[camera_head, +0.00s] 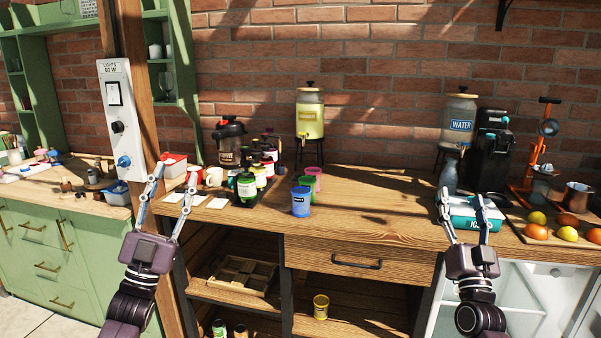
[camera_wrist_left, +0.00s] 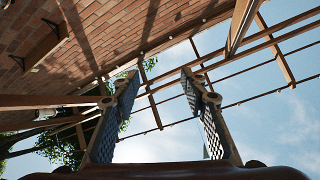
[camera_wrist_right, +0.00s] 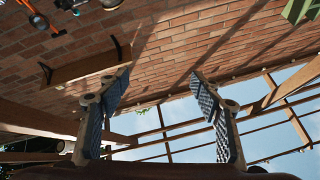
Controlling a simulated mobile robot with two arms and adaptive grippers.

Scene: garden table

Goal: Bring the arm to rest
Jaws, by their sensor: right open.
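My left gripper (camera_head: 175,175) is raised in front of the left end of the wooden counter, fingers pointing up and apart, with nothing between them. In the left wrist view its two fingers (camera_wrist_left: 160,75) stand apart against brick wall, beams and sky. My right gripper (camera_head: 462,196) is raised in front of the counter's right part, overlapping the teal ice box (camera_head: 462,215) in the head view. Its fingers are apart and empty. In the right wrist view they (camera_wrist_right: 160,75) stand open against wall and beams.
The wooden counter (camera_head: 370,205) has blue, green and pink cups near its middle, bottles and jars at left. A water dispenser (camera_head: 459,120), a black machine (camera_head: 489,150) and fruit are at right. A yellow can (camera_head: 321,307) stands on the lower shelf. A post with a switch box (camera_head: 118,115) stands at left.

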